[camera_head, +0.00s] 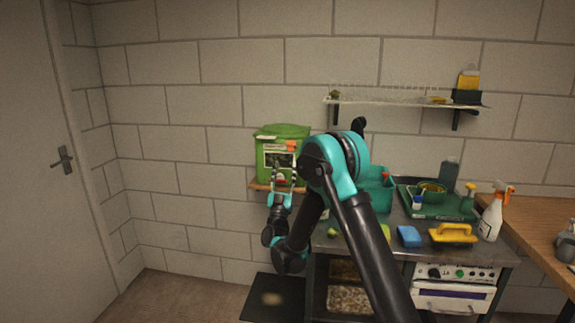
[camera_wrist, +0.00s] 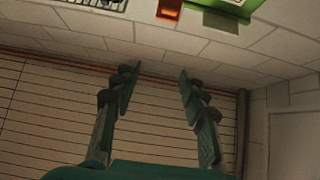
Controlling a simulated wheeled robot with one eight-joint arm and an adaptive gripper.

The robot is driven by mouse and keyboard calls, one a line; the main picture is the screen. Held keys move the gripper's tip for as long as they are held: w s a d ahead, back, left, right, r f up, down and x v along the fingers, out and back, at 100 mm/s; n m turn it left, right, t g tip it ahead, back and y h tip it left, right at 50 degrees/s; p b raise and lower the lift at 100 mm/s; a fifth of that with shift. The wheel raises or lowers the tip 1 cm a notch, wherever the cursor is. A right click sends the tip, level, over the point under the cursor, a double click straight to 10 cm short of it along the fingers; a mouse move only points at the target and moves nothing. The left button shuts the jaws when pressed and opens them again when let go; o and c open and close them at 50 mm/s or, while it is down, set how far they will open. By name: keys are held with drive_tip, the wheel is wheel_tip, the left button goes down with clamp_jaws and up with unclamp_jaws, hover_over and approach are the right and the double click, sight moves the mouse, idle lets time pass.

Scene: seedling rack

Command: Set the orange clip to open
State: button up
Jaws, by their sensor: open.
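A small orange piece, which looks like the orange clip (camera_head: 291,146), sits on the upper front of a green box (camera_head: 284,131) against the brick wall. In the wrist view an orange piece (camera_wrist: 168,10) is cut by the top edge, beside part of the green box (camera_wrist: 232,8). My gripper (camera_head: 284,184) is in front of the box, below the clip. In the wrist view my gripper (camera_wrist: 158,88) is open, with nothing between its fingers, and apart from the orange piece. The clip's exact position is too small to tell.
The box rests on a small wooden wall shelf (camera_head: 262,187). To the right is a bench with a green tray (camera_head: 410,208), a blue sponge (camera_head: 408,236), a yellow brush (camera_head: 453,234) and spray bottles. A white shelf (camera_head: 400,103) hangs above. The floor at left is clear.

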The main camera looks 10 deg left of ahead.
drive_tip(key=shift+s, duration=1.65)
drive_tip(key=w+d+n+g+y, duration=0.3)
drive_tip(key=d+n+g+y, duration=0.3)
drive_tip(key=g+y, duration=0.15)
drive_tip(key=s+d+f+g+h, duration=0.2)
drive_tip(key=s+d+f+g, duration=0.3)
drive_tip(key=s+d+f, duration=0.4)
drive_tip(key=s+d+f+m+g+h, duration=0.1)
drive_tip(key=s+d+f+m+g, duration=0.1)
drive_tip(key=s+d+f, duration=0.3)
drive_tip(key=s+d+f+m+g+h, duration=0.1)
drive_tip(key=s+d+f+g, duration=0.4)
drive_tip(key=s, duration=0.8)
drive_tip(key=s+d+f+m+g+h, duration=0.2)
drive_tip(key=s+d+f, duration=0.4)
drive_tip(key=s+d, duration=0.3)
drive_tip(key=shift+m+g, duration=0.3)
drive_tip(key=shift+g, duration=0.45)
